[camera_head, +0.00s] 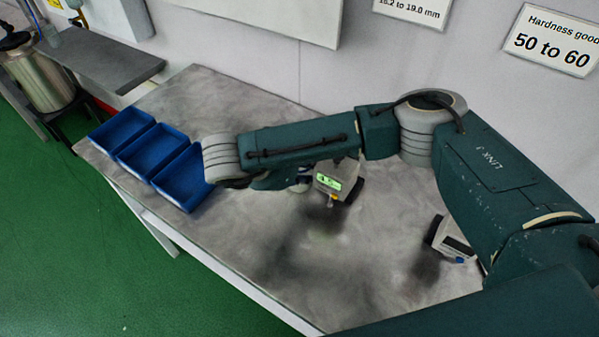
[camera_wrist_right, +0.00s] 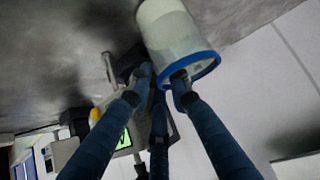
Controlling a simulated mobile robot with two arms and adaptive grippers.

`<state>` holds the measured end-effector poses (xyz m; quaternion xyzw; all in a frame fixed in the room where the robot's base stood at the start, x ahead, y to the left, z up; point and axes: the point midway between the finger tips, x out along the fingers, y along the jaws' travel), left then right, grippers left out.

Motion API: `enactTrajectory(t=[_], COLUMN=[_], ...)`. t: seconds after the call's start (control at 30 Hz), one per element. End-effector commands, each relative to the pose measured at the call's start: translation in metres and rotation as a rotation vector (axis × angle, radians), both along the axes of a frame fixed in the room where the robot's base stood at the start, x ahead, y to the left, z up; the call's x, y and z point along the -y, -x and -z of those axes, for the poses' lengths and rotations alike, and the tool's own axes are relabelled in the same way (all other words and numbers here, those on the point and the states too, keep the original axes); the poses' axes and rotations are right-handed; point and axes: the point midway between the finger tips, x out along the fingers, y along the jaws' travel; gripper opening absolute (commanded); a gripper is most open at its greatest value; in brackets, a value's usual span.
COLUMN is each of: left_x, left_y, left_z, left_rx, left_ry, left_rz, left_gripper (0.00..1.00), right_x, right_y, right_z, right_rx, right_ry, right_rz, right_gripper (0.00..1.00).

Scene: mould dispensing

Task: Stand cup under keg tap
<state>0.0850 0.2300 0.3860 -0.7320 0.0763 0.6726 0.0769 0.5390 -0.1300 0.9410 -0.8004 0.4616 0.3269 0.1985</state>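The cup (camera_wrist_right: 175,35) is whitish with a blue rim. It shows in the right wrist view, close to my right gripper (camera_wrist_right: 161,84). One fingertip overlaps the cup's open mouth and another is beside its outer wall. I cannot tell whether they grip it or whether the cup touches the table. In the head view my right arm reaches left across the table and hides most of the hand and cup. A metal keg (camera_head: 45,82) stands at the far left. Its tap is small and I cannot make it out surely. My left gripper is not in view.
Three blue bins (camera_head: 185,178) line the grey table's (camera_head: 300,265) left end. A device with a lit green display (camera_head: 328,184) is just beside the hand. Another device (camera_head: 452,240) is at the right. A grey shelf (camera_head: 105,62) is near the keg.

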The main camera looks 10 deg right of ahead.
Motion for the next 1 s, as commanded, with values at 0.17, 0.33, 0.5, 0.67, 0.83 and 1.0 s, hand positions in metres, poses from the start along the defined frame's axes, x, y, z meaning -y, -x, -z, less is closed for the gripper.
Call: enactTrajectory(t=[0.17,0.33,0.5,0.67,0.83,1.0], left_x=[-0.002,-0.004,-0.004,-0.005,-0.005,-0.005], left_y=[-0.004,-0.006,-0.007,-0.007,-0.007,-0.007], left_z=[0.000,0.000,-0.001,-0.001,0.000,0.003], left_rx=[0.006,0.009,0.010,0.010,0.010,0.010], left_ry=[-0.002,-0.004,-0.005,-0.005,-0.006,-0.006], left_rz=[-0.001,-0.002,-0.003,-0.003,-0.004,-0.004], left_gripper=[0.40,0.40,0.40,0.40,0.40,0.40], right_x=[0.000,0.000,0.000,-0.001,-0.001,-0.001], right_y=[0.000,0.000,0.000,0.000,-0.002,-0.002], right_z=[0.000,-0.001,-0.001,-0.006,-0.025,-0.056], right_rx=[0.000,0.000,0.000,0.001,0.006,0.008], right_ry=[0.000,0.000,0.000,-0.001,-0.001,0.000], right_rz=[0.000,0.000,0.000,0.000,-0.001,-0.001], right_gripper=[0.00,0.00,0.00,0.00,0.00,0.00])
